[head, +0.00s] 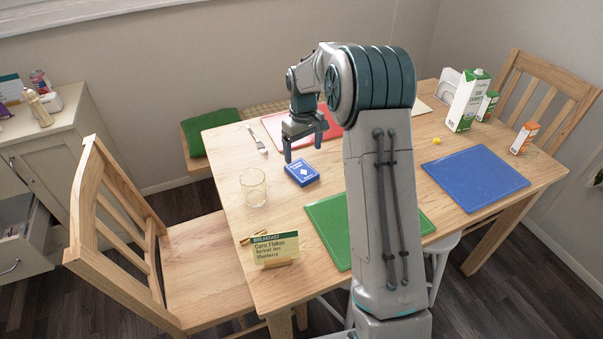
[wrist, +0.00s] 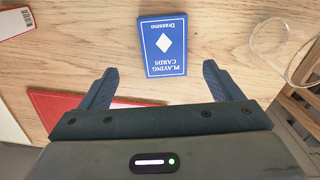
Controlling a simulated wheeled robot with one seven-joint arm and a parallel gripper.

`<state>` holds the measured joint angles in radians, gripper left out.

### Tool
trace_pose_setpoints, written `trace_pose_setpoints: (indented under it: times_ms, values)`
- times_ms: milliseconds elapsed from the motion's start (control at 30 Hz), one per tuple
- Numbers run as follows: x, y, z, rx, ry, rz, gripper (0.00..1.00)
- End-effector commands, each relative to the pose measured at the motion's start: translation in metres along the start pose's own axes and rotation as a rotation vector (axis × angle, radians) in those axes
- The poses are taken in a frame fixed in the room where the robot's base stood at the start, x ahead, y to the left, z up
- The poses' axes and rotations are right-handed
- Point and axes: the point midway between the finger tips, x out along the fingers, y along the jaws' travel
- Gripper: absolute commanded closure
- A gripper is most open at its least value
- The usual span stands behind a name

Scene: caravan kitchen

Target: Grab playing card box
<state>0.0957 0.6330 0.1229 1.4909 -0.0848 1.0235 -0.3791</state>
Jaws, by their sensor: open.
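The playing card box (head: 302,173) is blue with a white diamond and lies flat on the wooden table, left of my arm. In the wrist view the box (wrist: 163,46) shows its printed face at the upper middle, just beyond the fingertips and roughly centred between them. My gripper (head: 303,147) points down above the table close to the box. In the wrist view its two fingers (wrist: 160,80) are spread apart with nothing between them. The fingers do not touch the box.
A drinking glass (head: 253,187) stands left of the box. A breakfast menu card (head: 275,249) stands nearer the front. A red placemat (head: 274,127) lies behind the gripper, a green one (head: 324,222) in front. A blue placemat (head: 470,180) and cartons (head: 467,101) are at right.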

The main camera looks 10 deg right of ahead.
Motion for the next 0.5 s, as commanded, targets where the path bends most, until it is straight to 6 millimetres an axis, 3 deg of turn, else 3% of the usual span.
trace_pose_setpoints:
  times_ms: [267, 500]
  values:
    - [0.024, -0.002, 0.0, 0.0, -0.001, 0.0, 0.15]
    - [0.059, -0.007, 0.0, -0.001, -0.002, 0.0, 0.15]
